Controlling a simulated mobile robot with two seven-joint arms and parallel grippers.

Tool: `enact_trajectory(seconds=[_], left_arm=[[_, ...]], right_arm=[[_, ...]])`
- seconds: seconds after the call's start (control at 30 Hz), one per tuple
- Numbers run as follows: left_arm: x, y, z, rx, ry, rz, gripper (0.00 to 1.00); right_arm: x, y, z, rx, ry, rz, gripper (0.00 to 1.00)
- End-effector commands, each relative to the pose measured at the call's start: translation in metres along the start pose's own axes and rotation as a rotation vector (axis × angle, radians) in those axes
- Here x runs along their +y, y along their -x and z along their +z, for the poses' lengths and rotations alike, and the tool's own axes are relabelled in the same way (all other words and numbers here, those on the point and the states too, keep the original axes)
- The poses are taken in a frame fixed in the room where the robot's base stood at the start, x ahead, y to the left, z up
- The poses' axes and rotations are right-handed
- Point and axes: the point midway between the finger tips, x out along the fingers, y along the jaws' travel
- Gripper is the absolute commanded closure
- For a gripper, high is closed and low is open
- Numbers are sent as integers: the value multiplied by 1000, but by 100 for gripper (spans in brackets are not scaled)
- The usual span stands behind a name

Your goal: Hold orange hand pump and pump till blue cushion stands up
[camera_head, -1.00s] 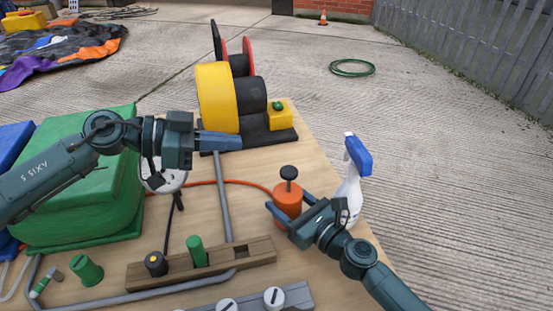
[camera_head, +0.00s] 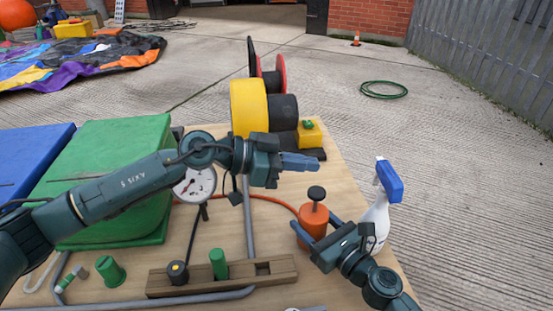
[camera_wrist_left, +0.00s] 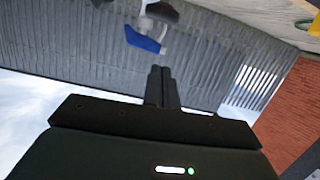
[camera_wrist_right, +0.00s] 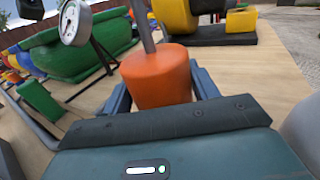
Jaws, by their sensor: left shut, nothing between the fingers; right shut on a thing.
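The orange hand pump (camera_head: 313,222) stands on the wooden table with its dark handle knob (camera_head: 316,193) up on a rod. My right gripper (camera_head: 308,237) is shut around the pump's orange body, which also fills the space between the fingers in the right wrist view (camera_wrist_right: 157,77). My left gripper (camera_head: 318,163) is shut and empty, in the air above and behind the pump knob. Its closed fingers show in the left wrist view (camera_wrist_left: 161,87).
A white spray bottle with a blue head (camera_head: 376,222) stands just right of the pump. A yellow and black blower (camera_head: 250,108) is at the table's back. A pressure gauge (camera_head: 195,184) and a wooden block with pegs (camera_head: 240,274) are left of the pump.

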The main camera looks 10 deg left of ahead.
Motion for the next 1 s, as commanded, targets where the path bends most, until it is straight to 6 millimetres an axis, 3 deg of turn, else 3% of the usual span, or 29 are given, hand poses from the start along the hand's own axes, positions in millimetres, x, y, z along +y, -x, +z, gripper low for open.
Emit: enact_trajectory(seconds=[0.03,0.1,0.3,0.77,1.0], left_arm=[[1,-11,-1,2,-1,3,100],[0,-11,15,-1,6,-1,100],[0,-15,35,-1,2,-1,100],[0,-17,42,-1,1,-1,100],[-1,-26,76,-2,3,0,100]], right_arm=[[0,0,0,0,-1,1,78],[0,0,0,0,-1,1,78],[0,0,0,0,-1,1,78],[0,0,0,1,-1,0,78],[0,0,0,0,-1,1,78]])
